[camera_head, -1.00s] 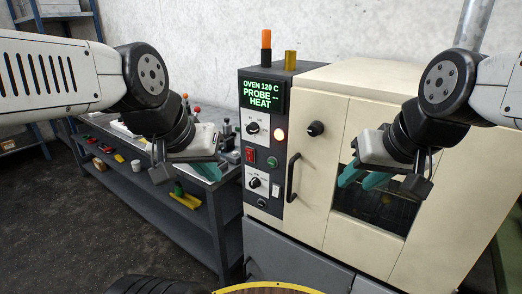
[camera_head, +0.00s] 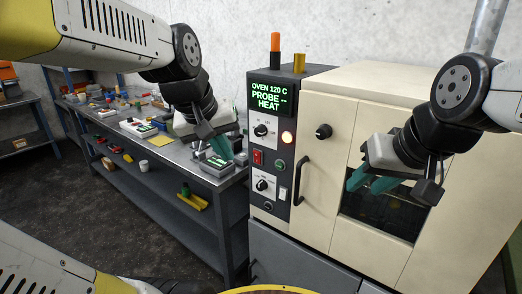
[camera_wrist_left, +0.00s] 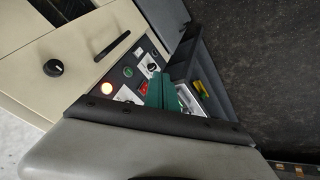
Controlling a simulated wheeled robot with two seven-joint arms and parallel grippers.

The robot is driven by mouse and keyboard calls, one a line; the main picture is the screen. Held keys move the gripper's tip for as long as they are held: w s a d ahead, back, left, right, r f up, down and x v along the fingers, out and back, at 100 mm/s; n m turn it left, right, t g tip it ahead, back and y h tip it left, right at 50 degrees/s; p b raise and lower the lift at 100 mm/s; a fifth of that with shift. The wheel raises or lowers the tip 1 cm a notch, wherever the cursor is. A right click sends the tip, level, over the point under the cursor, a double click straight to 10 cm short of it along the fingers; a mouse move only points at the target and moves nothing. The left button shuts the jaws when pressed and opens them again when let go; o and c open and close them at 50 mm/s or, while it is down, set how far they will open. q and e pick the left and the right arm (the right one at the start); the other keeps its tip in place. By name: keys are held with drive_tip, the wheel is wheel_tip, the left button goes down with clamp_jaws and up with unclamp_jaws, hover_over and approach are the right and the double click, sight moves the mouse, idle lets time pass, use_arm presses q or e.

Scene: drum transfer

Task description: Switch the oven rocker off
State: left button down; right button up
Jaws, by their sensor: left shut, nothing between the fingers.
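The oven's dark control panel (camera_head: 272,150) faces me, left of the cream oven body. A red rocker switch (camera_head: 258,157) sits on it below the upper dial, and a pale rocker (camera_head: 282,194) sits beside the lower dial. I cannot read either rocker's position. My left gripper (camera_head: 220,147) is shut and empty, left of the panel and apart from it, fingers pointing down and right. In the left wrist view its teal fingers (camera_wrist_left: 162,92) cover part of the panel. My right gripper (camera_head: 368,182) hangs in front of the oven window; its finger gap is unclear.
The display (camera_head: 269,97) reads OVEN 120 C, PROBE --, HEAT. A black handle (camera_head: 300,180) and knob (camera_head: 323,131) stick out right of the panel. A grey workbench (camera_head: 150,180) with several small items stands to the left.

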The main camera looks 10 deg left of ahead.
sight(257, 157)
use_arm(q)
drive_tip(key=w+a+f+n, duration=0.1)
drive_tip(key=w+n, duration=0.3)
drive_tip(key=w, duration=0.6)
drive_tip(key=w+a+f+n+g, duration=0.1)
drive_tip(key=w+f+n, duration=0.3)
drive_tip(key=w, duration=0.6)
drive_tip(key=shift+a+f+n+h, duration=0.35)
drive_tip(key=shift+a+n, duration=0.2)
drive_tip(key=shift+n, duration=0.15)
drive_tip(key=shift+w+d+f, duration=0.7)
drive_tip(key=shift+w+f, duration=0.5)
drive_tip(key=shift+f, duration=0.2)
drive_tip(key=shift+w+d+f, duration=0.65)
drive_tip(key=shift+w+f, duration=0.5)
drive_tip(key=shift+f, duration=0.25)
drive_tip(key=shift+w+d+f, duration=0.7)
drive_tip(key=shift+w+f, duration=0.5)
drive_tip(key=shift+f, duration=0.2)
